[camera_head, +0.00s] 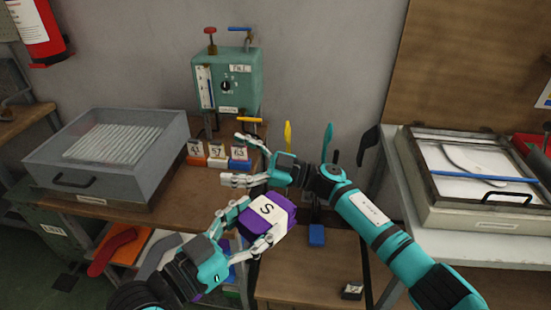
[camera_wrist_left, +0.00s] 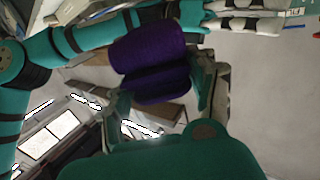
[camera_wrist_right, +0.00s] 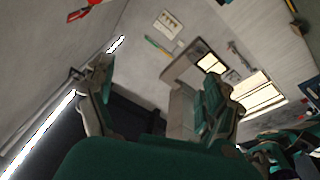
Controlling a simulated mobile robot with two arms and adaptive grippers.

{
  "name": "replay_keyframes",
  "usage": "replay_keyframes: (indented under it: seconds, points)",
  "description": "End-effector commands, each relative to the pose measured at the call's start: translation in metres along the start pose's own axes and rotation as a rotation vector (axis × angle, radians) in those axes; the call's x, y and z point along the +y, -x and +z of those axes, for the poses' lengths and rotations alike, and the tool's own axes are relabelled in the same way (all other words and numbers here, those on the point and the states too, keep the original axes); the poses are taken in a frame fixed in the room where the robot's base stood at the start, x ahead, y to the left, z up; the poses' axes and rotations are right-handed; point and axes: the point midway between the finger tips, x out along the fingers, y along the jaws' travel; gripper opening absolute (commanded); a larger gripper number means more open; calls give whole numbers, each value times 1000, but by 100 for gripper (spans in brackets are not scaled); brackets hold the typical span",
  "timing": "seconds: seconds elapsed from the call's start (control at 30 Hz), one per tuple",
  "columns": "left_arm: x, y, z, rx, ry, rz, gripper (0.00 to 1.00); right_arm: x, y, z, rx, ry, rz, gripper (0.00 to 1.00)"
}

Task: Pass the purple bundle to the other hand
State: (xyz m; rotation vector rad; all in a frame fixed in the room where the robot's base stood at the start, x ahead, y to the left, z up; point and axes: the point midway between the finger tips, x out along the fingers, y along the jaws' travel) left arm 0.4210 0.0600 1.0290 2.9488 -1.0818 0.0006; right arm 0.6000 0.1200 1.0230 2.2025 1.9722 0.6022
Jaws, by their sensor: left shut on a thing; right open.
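The purple bundle (camera_head: 282,208) has a white band marked with an S. My left gripper (camera_head: 252,222) is shut on it and holds it up in front of the wooden bench. In the left wrist view the purple bundle (camera_wrist_left: 152,68) sits between the fingers of my left gripper (camera_wrist_left: 158,100). My right gripper (camera_head: 240,162) is open, above and a little left of the bundle, with its fingers pointing left. In the right wrist view nothing lies between the fingers of my right gripper (camera_wrist_right: 160,95). The two grippers are apart.
A grey bin (camera_head: 62,150) with white ribs inside stands on the bench at left. A green machine (camera_head: 228,80) stands at the back. Numbered blocks (camera_head: 217,152) lie behind my right gripper. A blue block (camera_head: 316,235) is right of the bundle. A framed tray (camera_head: 470,170) is far right.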

Motion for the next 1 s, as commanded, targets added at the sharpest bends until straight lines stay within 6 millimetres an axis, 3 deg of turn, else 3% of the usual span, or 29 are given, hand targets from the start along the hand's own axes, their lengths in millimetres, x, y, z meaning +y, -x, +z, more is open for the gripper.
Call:
replay_keyframes:
  seconds: [0.03,0.1,0.2,0.3,0.47,0.7,0.87,1.0]
  points:
    - [0,0,-1,1,0,0,24,-7,-15,-29,2,43,-113,87]
    - [0,0,-1,1,0,0,24,-27,-30,-63,-25,87,-296,87]
    - [0,0,0,1,0,0,24,-60,-38,-98,-135,144,-566,87]
    - [0,0,0,1,0,0,24,-86,-28,-119,-318,197,-797,87]
    - [0,0,0,1,0,0,24,-100,10,-135,-727,277,-1047,87]
    - [0,0,0,1,0,0,24,-81,64,-153,-1267,391,-1130,87]
    - [0,0,0,1,0,0,24,-72,79,-160,-1410,422,-1117,87]
    - [0,0,0,1,0,0,24,-75,84,-149,-1428,423,-1115,87]
